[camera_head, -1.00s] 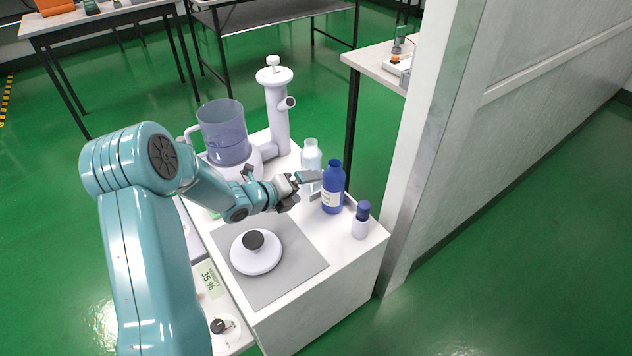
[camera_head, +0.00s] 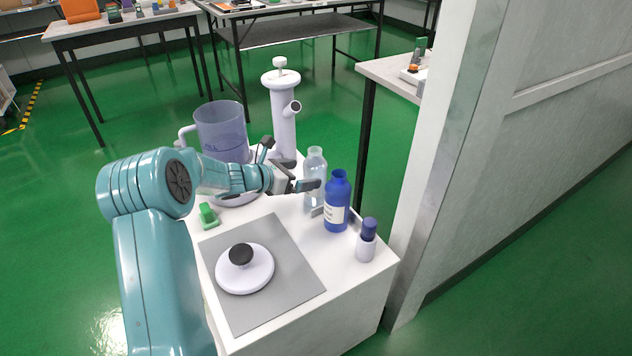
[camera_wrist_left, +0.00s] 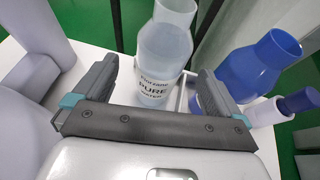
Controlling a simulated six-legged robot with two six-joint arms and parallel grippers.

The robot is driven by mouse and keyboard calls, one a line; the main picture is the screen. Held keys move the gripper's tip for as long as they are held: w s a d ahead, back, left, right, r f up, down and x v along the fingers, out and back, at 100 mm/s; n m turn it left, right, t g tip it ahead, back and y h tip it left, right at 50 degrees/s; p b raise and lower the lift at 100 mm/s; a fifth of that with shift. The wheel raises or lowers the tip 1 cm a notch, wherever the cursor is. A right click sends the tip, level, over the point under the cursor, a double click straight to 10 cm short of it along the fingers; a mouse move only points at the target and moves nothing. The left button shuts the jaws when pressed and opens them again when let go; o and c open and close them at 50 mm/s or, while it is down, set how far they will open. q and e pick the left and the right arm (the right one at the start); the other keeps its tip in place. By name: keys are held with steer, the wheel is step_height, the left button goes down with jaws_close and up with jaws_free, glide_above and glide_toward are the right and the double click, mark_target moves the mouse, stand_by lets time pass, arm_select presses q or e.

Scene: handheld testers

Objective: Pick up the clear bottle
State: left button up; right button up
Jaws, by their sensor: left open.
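The clear bottle (camera_head: 315,168) stands upright on the white bench top, behind and left of the blue bottle. My left gripper (camera_head: 296,172) is open just left of it, its fingers reaching toward it. My right gripper is not in view.
The blue bottle (camera_head: 337,203) stands close on the right, with a small blue-capped bottle (camera_head: 366,240) in front. A blue-tinted jug (camera_head: 221,132) and a white column device (camera_head: 283,110) stand behind. A grey mat (camera_head: 290,275) bears a white round knobbed object (camera_head: 244,272). A wall (camera_head: 470,150) rises at right.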

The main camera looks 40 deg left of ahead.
mark_target(315, 173)
arm_select(q)
steer(key=b+x, duration=0.1)
steer(key=x, duration=0.4)
steer(key=shift+d+f, duration=0.1)
steer(key=shift+f, duration=0.2)
steer(key=shift+w, duration=0.3)
steer(key=c, duration=1.2)
steer(key=shift+r, duration=0.1)
steer(key=shift+c, duration=1.3)
